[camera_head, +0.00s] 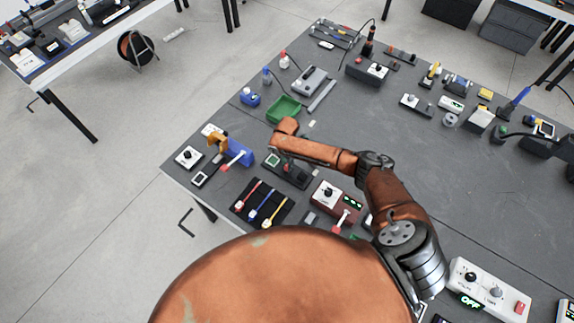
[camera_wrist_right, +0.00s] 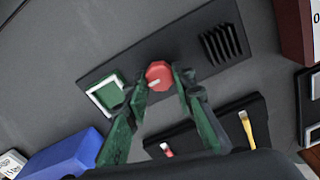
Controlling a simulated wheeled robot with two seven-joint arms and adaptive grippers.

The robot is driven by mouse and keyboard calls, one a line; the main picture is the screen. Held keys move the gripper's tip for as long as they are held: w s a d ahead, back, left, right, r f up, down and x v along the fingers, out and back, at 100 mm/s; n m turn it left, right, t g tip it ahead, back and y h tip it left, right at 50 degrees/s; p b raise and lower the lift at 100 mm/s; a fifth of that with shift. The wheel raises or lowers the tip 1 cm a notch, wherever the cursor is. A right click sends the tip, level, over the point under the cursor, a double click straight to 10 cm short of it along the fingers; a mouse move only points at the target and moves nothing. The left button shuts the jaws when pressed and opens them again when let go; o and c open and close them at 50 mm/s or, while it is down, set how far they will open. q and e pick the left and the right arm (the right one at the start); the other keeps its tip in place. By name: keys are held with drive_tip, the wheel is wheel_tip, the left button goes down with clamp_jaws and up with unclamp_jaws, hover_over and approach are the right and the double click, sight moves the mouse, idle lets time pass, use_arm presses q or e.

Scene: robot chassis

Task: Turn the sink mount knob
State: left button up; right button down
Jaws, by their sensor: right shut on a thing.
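The sink mount knob (camera_wrist_right: 158,75) is a red, faceted dial with a pale mark near its lower edge. It sits on a dark plate (camera_wrist_right: 207,22) between a green screen with a white frame (camera_wrist_right: 107,92) and a black finned block (camera_wrist_right: 221,44). My right gripper (camera_wrist_right: 161,84) is shut on the knob, with one green finger on each side of it. In the head view the same plate (camera_head: 298,180) lies below the end of my right arm, and the knob is mostly hidden there. My left gripper is not in view.
A black tray (camera_head: 238,207) with red, blue and yellow tools lies nearer. The middle of the grey table (camera_head: 400,145) is clear.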

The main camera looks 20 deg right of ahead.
sight(286, 166)
drive_tip(key=shift+a, duration=0.1)
drive_tip(key=c, duration=1.6)
unclamp_jaws()
wheel_tip(286, 166, up, 12)
drive_tip(key=shift+r, duration=0.1)
